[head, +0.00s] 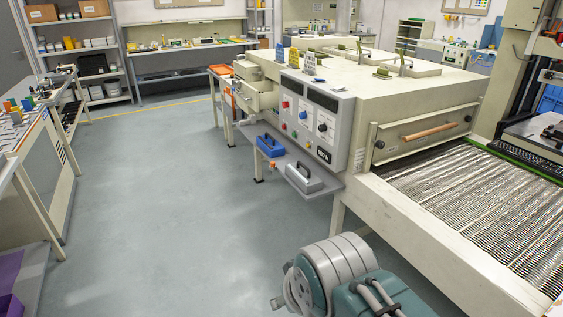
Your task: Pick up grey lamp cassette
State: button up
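The grey lamp cassette (302,179) is a grey box with a handle on top. It lies on the near part of a low grey shelf (285,160) that juts out from the front of a large cream machine. A blue cassette (269,146) of similar shape lies behind it on the same shelf, with a gap between them. I cannot make out my gripper in this view.
The cream machine (415,95) has a control panel (307,120) just above the shelf. A conveyor (480,195) extends at right. An open drawer (258,97) and an orange-topped stand are farther back. A workbench (45,150) stands at left. Grey floor (165,190) between is clear.

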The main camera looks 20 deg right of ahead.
aim_at(308, 182)
jog(key=i+z, duration=0.15)
jog(key=i, duration=0.35)
jog(key=i+j+z, duration=0.15)
jog(key=i, duration=0.3)
jog(key=i+j+z, duration=0.15)
jog(key=i, duration=0.3)
jog(key=i+j+z, duration=0.25)
jog(key=i+z, duration=0.15)
jog(key=i+j+z, duration=0.85)
jog(key=k, duration=0.1)
